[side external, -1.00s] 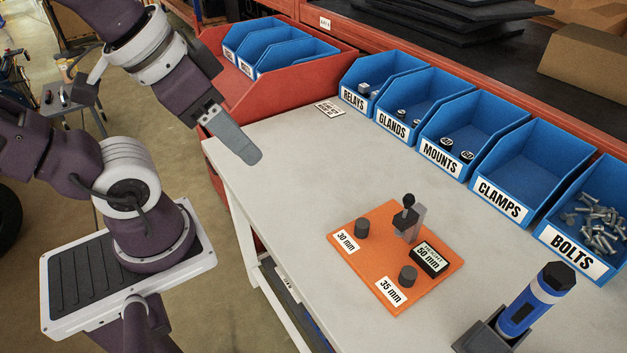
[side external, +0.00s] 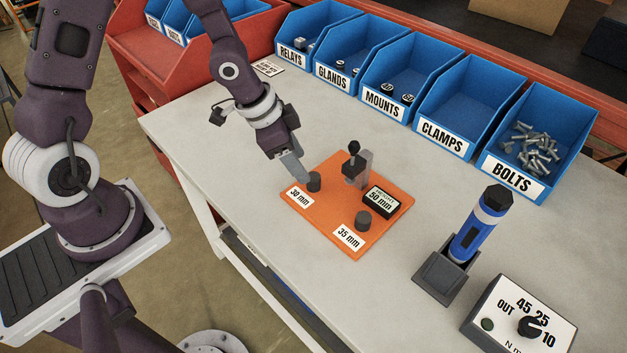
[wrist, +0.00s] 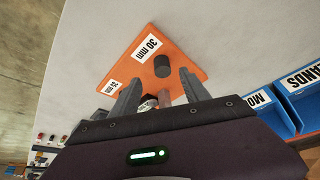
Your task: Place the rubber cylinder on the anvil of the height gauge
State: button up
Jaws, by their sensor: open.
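An orange board (side external: 330,225) lies on the table. A dark cylinder (side external: 314,181) stands upright on it by the "30 mm" label, and another (side external: 363,220) stands by the "35 mm" label. My gripper (side external: 301,179) is low, just left of the 30 mm cylinder. In the wrist view my gripper (wrist: 158,88) is open and empty; the 30 mm cylinder (wrist: 162,66) shows just beyond the fingertips. The anvil is not clearly visible.
Blue bins line the back, including the clamps bin (side external: 455,110) and bolts bin (side external: 530,150). A blue tool (side external: 475,235) stands in a dark holder at right, near a dial box (side external: 520,320). The table left of the board is clear.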

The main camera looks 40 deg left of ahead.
aim_at(314, 182)
jog(key=x, duration=0.6)
jog(key=shift+w+f, duration=0.2)
jog(key=shift+f, duration=0.1)
jog(key=shift+a, duration=0.1)
grip_shut()
